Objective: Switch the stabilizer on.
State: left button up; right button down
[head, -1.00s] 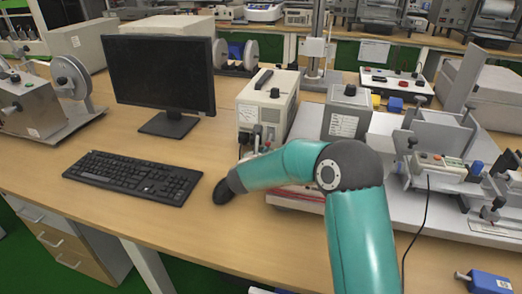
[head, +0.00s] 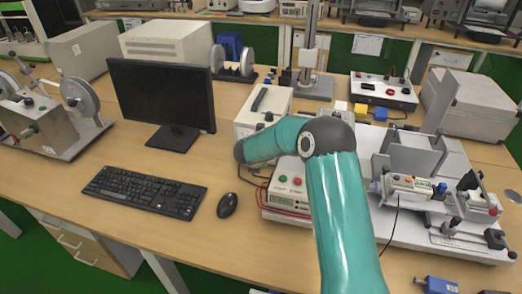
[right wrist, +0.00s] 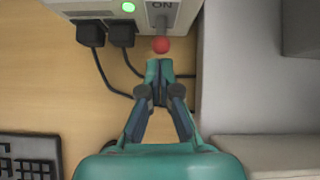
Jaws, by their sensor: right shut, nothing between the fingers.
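The stabilizer (head: 262,108) is a pale box with a dark top handle, beside the monitor in the head view. In the right wrist view its front edge (right wrist: 185,10) shows a lit green lamp (right wrist: 128,7), an "ON" label and a grey lever ending in a red ball (right wrist: 161,45). My right gripper (right wrist: 159,66) is shut and empty, its tips just below the red ball in the picture; I cannot tell whether they touch. In the head view my right arm covers the stabilizer's lower front, and the gripper itself is hidden. My left gripper is not in view.
Two black plugs (right wrist: 90,33) with cables sit left of the lever. A keyboard (head: 146,189) and mouse (head: 227,205) lie left of my arm. A meter box with coloured buttons (head: 284,190) and a grey test rig (head: 440,185) stand to the right.

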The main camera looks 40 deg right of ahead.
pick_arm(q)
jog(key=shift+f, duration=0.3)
pick_arm(e)
jog(key=shift+f, duration=0.25)
pick_arm(q)
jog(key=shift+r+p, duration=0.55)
jog(key=shift+p, duration=0.05)
pick_arm(e)
jog(key=shift+r, duration=0.8)
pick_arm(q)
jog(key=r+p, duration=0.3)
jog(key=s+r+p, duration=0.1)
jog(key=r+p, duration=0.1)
pick_arm(e)
jog(key=d+r+v, duration=0.1)
jog(key=v, duration=0.8)
jog(key=shift+w+r, duration=0.25)
jog(key=shift+r, duration=0.15)
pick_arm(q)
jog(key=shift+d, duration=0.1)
